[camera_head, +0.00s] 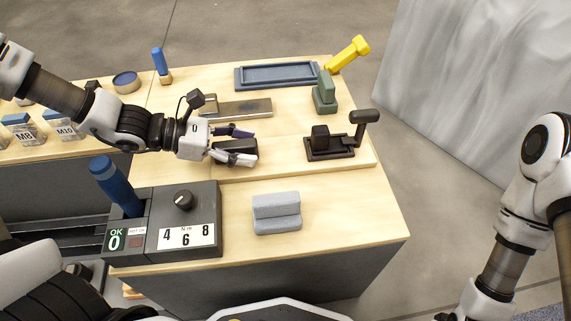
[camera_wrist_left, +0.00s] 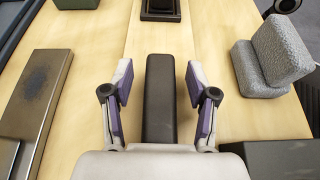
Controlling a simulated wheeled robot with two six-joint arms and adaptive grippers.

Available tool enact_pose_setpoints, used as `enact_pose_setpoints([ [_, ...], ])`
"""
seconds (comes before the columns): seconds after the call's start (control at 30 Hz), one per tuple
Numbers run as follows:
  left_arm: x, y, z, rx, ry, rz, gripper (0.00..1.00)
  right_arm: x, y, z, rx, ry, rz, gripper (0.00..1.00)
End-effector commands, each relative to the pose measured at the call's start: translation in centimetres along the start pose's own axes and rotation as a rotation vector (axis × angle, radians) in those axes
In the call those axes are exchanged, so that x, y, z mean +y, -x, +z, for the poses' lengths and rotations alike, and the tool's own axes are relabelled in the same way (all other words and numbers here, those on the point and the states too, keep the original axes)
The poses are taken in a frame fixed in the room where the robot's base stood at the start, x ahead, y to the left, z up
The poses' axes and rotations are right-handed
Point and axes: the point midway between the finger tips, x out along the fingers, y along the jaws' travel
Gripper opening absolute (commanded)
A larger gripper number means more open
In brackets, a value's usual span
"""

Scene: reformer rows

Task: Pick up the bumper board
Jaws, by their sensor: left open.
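A dark, flat padded block, which looks like the bumper board (camera_head: 241,150), lies on the wooden bench top. In the left wrist view, the bumper board (camera_wrist_left: 159,118) runs lengthwise between my fingers. My left gripper (camera_head: 236,145) is open around it, one finger on each side. The left wrist view shows my left gripper (camera_wrist_left: 159,82) with a gap between each finger and the block, so it is not gripped. The block's near end is hidden by the gripper body. My right arm is at the right of the head view; its gripper is cut off.
A black base with a lever (camera_head: 345,146) stands beyond the fingertips. A metal plate (camera_head: 240,108) lies behind, a grey stepped block (camera_head: 277,213) in front. A control box with a dial (camera_head: 205,205) is at front left. A blue tray (camera_head: 277,76) and green stand (camera_head: 324,95) are farther back.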

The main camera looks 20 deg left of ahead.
Motion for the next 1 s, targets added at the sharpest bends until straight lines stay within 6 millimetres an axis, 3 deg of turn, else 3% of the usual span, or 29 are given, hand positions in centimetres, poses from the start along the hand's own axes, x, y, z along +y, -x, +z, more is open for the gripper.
enact_pose_setpoints([
  [0.2,0.0,0.0,0.2,-0.001,0.001,0.001,0.58,0.0,0.1,-0.1,0.001,0.0,0.0,0.71],
  [0.37,0.0,0.0,0.2,0.0,0.001,0.001,0.02,0.0,0.1,-0.1,0.001,0.0,0.0,0.71],
  [0.73,0.0,0.1,0.6,-0.002,0.0,0.001,0.0,0.0,0.4,0.0,0.0,0.0,0.0,0.71],
  [1.0,0.1,2.5,6.2,-0.003,-0.002,0.001,0.0,-0.1,4.7,0.0,-0.001,0.003,0.0,0.71],
])
